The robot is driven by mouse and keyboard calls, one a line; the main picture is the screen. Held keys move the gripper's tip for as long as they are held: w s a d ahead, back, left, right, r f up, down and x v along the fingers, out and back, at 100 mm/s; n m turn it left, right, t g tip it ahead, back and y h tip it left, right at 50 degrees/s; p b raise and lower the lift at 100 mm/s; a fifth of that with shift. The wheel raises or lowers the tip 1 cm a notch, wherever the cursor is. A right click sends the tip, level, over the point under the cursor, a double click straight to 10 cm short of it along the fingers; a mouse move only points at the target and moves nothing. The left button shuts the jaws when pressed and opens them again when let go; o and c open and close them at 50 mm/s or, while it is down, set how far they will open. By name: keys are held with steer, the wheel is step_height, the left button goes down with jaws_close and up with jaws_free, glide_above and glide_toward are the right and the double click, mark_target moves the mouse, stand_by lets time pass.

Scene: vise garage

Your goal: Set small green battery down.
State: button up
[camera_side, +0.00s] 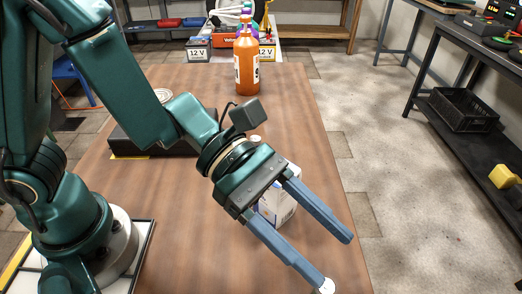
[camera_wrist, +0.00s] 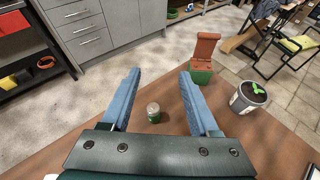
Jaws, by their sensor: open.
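My gripper (camera_side: 337,262) is open, its two blue fingers spread apart above the wooden table. In the wrist view, the fingers (camera_wrist: 160,72) frame a small upright cylinder (camera_wrist: 153,114) with a pale, silvery top and dark green lower body, which looks like the small green battery. It appears to stand on the table between the fingers, with a visible gap on both sides. In the side view, a small pale round piece (camera_side: 327,286) shows by the nearer fingertip at the bottom edge; it may be the battery's top, mostly cut off.
A white box (camera_side: 282,205) stands behind the fingers. An orange bottle (camera_side: 246,66) and 12 V batteries (camera_side: 199,49) are farther back.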

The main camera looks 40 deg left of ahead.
steer(key=s+a+r+m+g+y, duration=0.25)
steer(key=s+a+r+m, duration=0.3)
steer(key=m, duration=0.65)
steer(key=a+f+m+t+y, duration=0.1)
steer(key=a+m+t+y, duration=0.2)
steer(key=a, duration=0.6)
steer(key=w+a+f+m+t+y, duration=0.1)
steer(key=a+m+t+y, duration=0.2)
steer(key=a+y, duration=0.5)
steer(key=shift+w+a+f+t, duration=0.15)
steer(key=shift+a+f+t, duration=0.2)
steer(key=shift+a, duration=0.75)
